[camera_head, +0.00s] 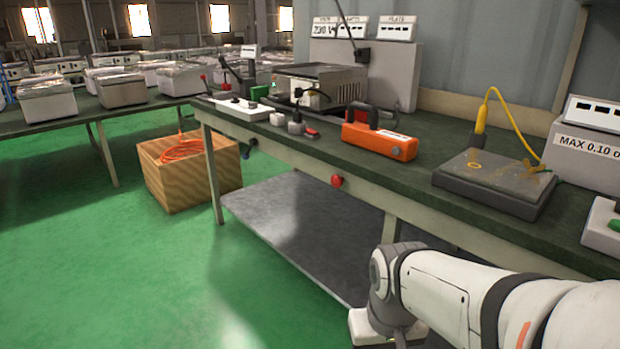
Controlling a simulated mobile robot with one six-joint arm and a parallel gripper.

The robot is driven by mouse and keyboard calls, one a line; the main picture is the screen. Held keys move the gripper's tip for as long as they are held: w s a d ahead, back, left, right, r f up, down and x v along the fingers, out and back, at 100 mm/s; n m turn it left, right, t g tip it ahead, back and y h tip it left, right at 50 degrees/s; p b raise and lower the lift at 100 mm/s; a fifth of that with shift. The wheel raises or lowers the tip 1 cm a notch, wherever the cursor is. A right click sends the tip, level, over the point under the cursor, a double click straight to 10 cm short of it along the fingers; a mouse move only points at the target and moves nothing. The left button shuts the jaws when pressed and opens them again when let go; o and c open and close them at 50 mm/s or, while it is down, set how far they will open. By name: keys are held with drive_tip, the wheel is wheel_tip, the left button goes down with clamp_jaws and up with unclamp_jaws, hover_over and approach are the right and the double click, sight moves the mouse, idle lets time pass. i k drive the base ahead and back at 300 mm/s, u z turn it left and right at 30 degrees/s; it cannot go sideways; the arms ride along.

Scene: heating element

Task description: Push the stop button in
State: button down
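A round red button (337,181) sits on the front edge of the green-topped workbench (400,203), near the middle of the camera view. It looks like the stop button; whether it is pressed in cannot be told. My white arm comes in from the lower right and bends downward below the bench front. The arm's end runs toward the bottom edge of the picture, right of and nearer than the button. The gripper fingers are not visible, and nothing of mine touches the button.
An orange tester (380,138) lies on the bench above the button. A dark grey pad (494,183) with a yellow probe lies to its right. A metal shelf (290,222) runs under the bench. A wooden crate (180,179) stands left on the open green floor.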

sight(336, 181)
drive_tip(key=u, duration=0.1)
drive_tip(key=i, duration=0.95)
drive_tip(key=z, duration=0.05)
